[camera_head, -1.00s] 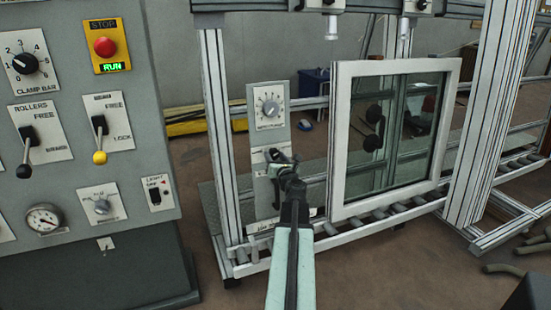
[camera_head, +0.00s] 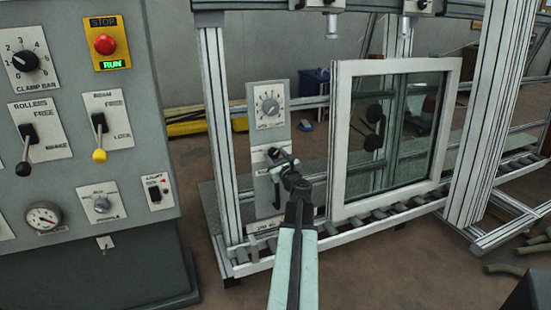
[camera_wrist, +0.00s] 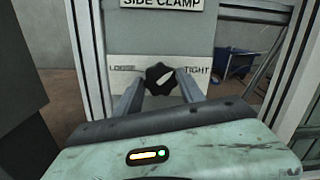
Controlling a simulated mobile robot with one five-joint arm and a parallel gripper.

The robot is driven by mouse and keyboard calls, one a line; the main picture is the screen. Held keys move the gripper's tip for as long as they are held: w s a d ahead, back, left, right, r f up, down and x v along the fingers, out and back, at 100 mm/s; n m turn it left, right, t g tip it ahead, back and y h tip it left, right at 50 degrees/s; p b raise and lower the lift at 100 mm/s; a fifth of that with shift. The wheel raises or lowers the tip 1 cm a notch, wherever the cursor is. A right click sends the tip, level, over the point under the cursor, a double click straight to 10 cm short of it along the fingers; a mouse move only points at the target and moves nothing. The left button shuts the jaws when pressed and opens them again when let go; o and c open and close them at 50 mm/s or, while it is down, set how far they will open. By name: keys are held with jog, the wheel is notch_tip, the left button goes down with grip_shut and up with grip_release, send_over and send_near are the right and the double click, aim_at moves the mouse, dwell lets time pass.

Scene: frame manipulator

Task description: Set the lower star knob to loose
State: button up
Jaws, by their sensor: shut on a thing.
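The lower star knob (camera_wrist: 158,79) is black with a white pointer mark. In the wrist view it sits on a white plate marked LOOSE at left and TIGHT at right, below a SIDE CLAMP label (camera_wrist: 162,3). Its pointer leans up and right, toward TIGHT. My gripper (camera_wrist: 161,84) has one finger on each side of the knob and is shut on it. In the head view my gripper (camera_head: 281,160) is at the middle of the narrow grey panel (camera_head: 281,134) and largely covers the knob there.
An upper dial (camera_head: 268,106) is on the same panel. A white window frame (camera_head: 343,140) stands on rollers close to the right of my arm. An aluminium post (camera_head: 216,130) rises at left. The grey control console (camera_head: 75,170) fills the left side.

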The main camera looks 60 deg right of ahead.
jog(key=n, duration=0.3)
jog(key=n+y, duration=0.1)
jog(key=n, duration=0.3)
jog(key=shift+t, duration=0.4)
jog(key=n, duration=0.3)
jog(key=n+y+p, duration=0.1)
jog(key=n, duration=0.3)
jog(key=shift+d+r+y, duration=0.15)
jog(key=shift+y, duration=0.15)
jog(key=n+p, duration=0.2)
jog(key=n, duration=0.5)
jog(key=shift+y, duration=0.4)
jog(key=n+p, duration=0.1)
jog(key=n, duration=0.3)
jog(key=shift+n+g, duration=0.4)
jog(key=shift+n, duration=0.3)
jog(key=shift+s, duration=0.1)
jog(key=o, duration=1.4)
jog(key=shift+c, duration=0.2)
